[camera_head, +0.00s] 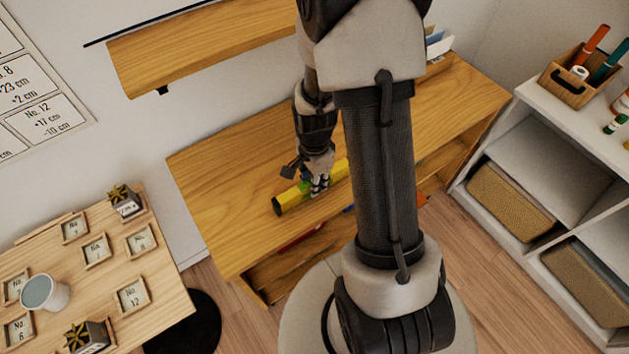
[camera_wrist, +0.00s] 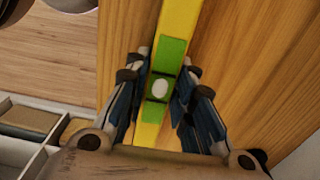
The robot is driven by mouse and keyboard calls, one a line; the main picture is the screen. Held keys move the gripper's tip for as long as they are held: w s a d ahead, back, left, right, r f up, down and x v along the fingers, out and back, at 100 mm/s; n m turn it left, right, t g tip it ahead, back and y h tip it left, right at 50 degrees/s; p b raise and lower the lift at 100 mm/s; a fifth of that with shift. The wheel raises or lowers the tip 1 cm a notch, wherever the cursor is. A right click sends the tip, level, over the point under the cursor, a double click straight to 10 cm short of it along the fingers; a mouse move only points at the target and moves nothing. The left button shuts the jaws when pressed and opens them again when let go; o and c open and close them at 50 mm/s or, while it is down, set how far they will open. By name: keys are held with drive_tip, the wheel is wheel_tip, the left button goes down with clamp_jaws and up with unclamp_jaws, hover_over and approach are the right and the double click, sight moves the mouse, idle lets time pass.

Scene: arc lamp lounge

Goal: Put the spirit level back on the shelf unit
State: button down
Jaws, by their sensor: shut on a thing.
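The yellow spirit level (camera_head: 292,198) is at the wooden desk's top, low over it or resting on it; I cannot tell which. Its right part is hidden behind my arm in the head view. My gripper (camera_head: 319,186) is shut on it around the green middle part. In the wrist view the spirit level (camera_wrist: 178,22) runs between the two fingers of my gripper (camera_wrist: 160,92), with a pale round vial at its middle. A white shelf unit (camera_head: 539,118) with open compartments stands at the right.
The wooden desk (camera_head: 225,205) has bare room left of the level. A wooden wall shelf (camera_head: 190,55) hangs above it. Woven baskets (camera_head: 512,205) fill lower compartments of the white unit. A wooden pen box (camera_head: 566,88) stands on its top. A small table (camera_head: 165,285) with numbered frames stands at left.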

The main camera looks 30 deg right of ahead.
drive_tip(key=shift+f, duration=0.15)
drive_tip(key=c, duration=1.4)
unclamp_jaws()
drive_tip(key=shift+o, duration=0.2)
drive_tip(key=s+a+r+n+t+p, duration=0.1)
drive_tip(key=a+r+n+p, duration=0.15)
drive_tip(key=r, duration=0.65)
drive_tip(key=s+a+r+n+t+p, duration=0.1)
drive_tip(key=s+a+r+n, duration=0.15)
drive_tip(key=r, duration=0.65)
drive_tip(key=s+a+r+n+p, duration=0.1)
drive_tip(key=r+n, duration=0.2)
drive_tip(key=r, duration=0.6)
drive_tip(key=s+a+r+n+t, duration=0.2)
drive_tip(key=s+a+r+n, duration=0.2)
drive_tip(key=s+r+n, duration=0.3)
drive_tip(key=s+n, duration=0.2)
drive_tip(key=shift+a+n+t, duration=0.3)
drive_tip(key=shift+a, duration=0.05)
